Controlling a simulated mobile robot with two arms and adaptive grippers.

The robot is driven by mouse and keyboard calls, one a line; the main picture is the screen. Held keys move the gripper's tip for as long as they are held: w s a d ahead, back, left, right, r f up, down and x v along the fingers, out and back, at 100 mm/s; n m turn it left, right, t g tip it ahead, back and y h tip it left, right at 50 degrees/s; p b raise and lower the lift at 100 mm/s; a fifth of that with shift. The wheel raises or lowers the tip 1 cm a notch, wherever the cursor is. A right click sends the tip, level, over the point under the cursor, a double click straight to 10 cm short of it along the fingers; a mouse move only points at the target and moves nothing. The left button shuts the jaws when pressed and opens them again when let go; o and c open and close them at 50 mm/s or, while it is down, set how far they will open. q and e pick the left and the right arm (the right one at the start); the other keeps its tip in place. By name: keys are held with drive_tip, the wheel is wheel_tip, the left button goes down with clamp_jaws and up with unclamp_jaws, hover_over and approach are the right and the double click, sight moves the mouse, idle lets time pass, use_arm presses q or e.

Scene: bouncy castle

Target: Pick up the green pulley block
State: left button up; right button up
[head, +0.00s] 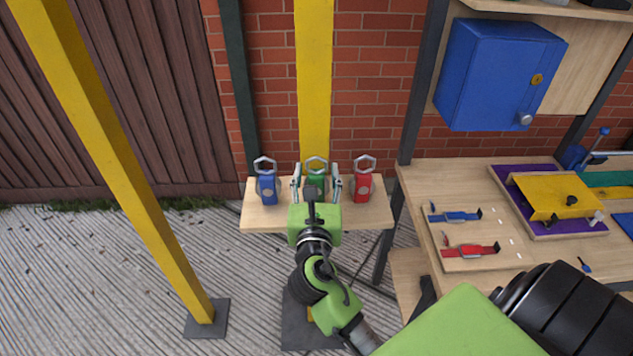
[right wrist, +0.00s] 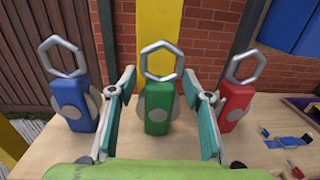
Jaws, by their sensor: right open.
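The green pulley block (right wrist: 158,108) stands upright on a small wooden shelf (head: 262,220), with a silver hexagonal ring on top. It also shows in the head view (head: 316,182), partly hidden by my right gripper. My right gripper (head: 316,184) is open, with one finger on each side of the green block. In the right wrist view its two teal-padded fingers (right wrist: 160,117) show a gap to the block on both sides. A blue pulley block (head: 266,188) stands to the left and a red one (head: 362,186) to the right. My left gripper is not in view.
The fingers pass close to the blue and red blocks. A yellow post (head: 314,80) and a brick wall (head: 270,60) rise behind the shelf. A workbench (head: 440,185) with tools and a blue cabinet (head: 490,75) are on the right. Another yellow post (head: 120,170) slants at left.

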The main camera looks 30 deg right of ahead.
drive_tip(key=shift+w, duration=0.1)
drive_tip(key=shift+c, duration=0.3)
clamp_jaws()
drive_tip(key=shift+r, duration=0.15)
